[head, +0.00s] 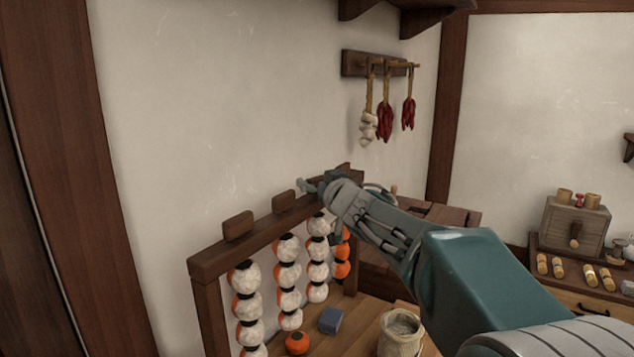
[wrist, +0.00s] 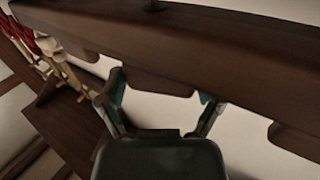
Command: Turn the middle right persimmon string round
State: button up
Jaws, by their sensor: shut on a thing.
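The middle right persimmon string (head: 317,270) hangs third from the left on the wooden rack, with mostly white faces and some orange edges towards the head camera. My gripper (head: 312,187) is at the rack's top beam (head: 262,234), above this string. In the wrist view, my gripper (wrist: 162,95) has its fingers on either side of a wooden tab (wrist: 160,80) at the beam and is shut on it. In the head view my gripper hides this tab. The left string (head: 247,305) and middle left string (head: 289,285) show mostly white; the right string (head: 342,262) shows orange.
Other wooden tabs (head: 238,225) stand along the beam. A loose persimmon (head: 297,343), a blue block (head: 331,320) and a pale jar (head: 400,335) are below. Garlic (head: 369,128) and red chillies (head: 408,113) hang on the wall behind. A wooden box (head: 574,228) stands at right.

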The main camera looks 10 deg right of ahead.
jog(key=shift+n+y, duration=0.4)
jog(key=shift+y, duration=0.2)
jog(key=n+g+y, duration=0.2)
jog(key=y, duration=0.2)
jog(key=shift+n, duration=0.4)
jog(key=shift+n+g+y, duration=1.4)
jog(key=shift+y, duration=0.4)
jog(key=shift+c, duration=0.2)
jog(key=o, duration=0.9)
jog(key=v, duration=1.2)
jog(key=shift+w+d, duration=0.1)
jog(key=shift+w, duration=0.05)
